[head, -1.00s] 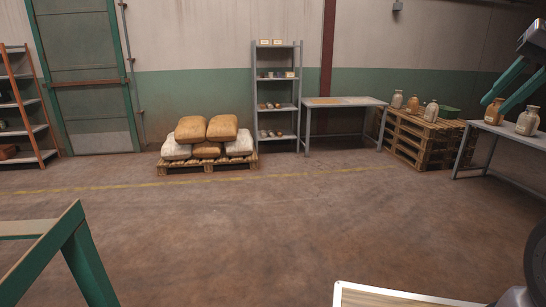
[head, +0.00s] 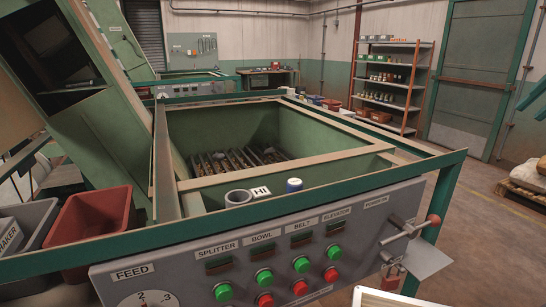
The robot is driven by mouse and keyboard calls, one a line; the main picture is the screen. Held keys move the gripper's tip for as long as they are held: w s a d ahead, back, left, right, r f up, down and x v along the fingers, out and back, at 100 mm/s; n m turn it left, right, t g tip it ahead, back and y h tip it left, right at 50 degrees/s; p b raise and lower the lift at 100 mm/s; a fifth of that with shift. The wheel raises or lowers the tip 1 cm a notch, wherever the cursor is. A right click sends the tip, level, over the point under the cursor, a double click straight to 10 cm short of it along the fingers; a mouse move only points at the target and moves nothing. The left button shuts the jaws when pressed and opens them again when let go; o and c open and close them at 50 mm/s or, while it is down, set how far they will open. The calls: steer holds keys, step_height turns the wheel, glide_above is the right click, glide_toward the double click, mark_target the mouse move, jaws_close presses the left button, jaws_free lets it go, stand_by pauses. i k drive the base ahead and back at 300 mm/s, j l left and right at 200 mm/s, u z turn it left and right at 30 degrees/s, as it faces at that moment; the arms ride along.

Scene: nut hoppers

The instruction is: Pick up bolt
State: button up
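I cannot make out a bolt in the head view. My gripper (head: 529,112) shows only at the right edge, as two teal fingers cut off by the frame. Their tips stand apart with nothing visible between them, so it looks open. It hangs in front of the far wall, well to the right of the green hopper (head: 220,130).
The control panel (head: 180,275) has green and red buttons and a lever (head: 415,228) at its right end. A red bin (head: 92,225) and a grey bin (head: 28,235) stand at left. Shelves (head: 390,85) stand at the back. Floor is open at right.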

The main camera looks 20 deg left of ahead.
mark_target(92, 84)
steer(key=j+u, duration=0.15)
steer(key=u, duration=0.35)
steer(key=k+j+u, duration=0.1)
steer(key=u, duration=0.4)
steer(key=j+u, duration=0.2)
steer(key=u, duration=0.3)
steer(key=j+u, duration=0.15)
steer(key=u, duration=0.3)
steer(key=j+z, duration=0.5)
steer(key=j, duration=0.85)
steer(key=k, duration=0.05)
